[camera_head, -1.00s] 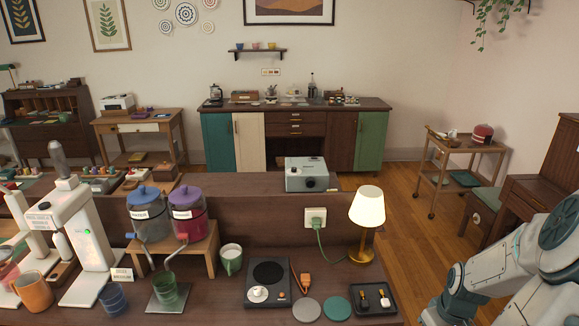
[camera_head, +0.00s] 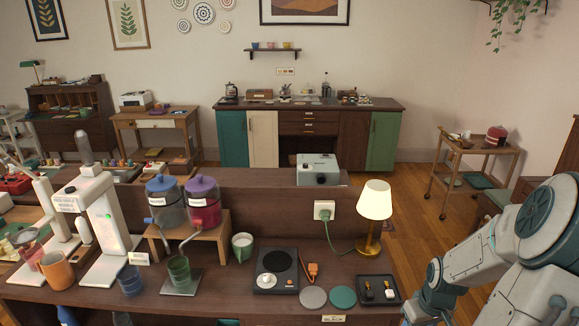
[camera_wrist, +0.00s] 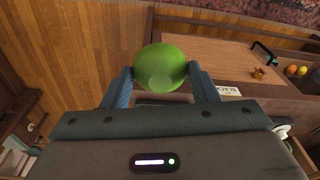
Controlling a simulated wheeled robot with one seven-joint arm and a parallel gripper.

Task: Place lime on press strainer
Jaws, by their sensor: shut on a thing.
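The green lime (camera_wrist: 160,66) is between the two blue fingers of my gripper (camera_wrist: 160,76) in the wrist view. The fingers are shut on its sides, and it is held in the air. In the head view, the gripper and the lime do not show; only my arm shows at the lower right. A white lever press (camera_head: 97,225) stands at the left of the near counter. A second white press (camera_head: 53,215) stands beside it. I cannot make out a strainer on either one.
The near counter (camera_head: 225,282) holds an orange mug (camera_head: 56,271), two drink dispensers (camera_head: 203,202), a hot plate (camera_head: 275,270), a lit lamp (camera_head: 374,202) and a black tray (camera_head: 377,290).

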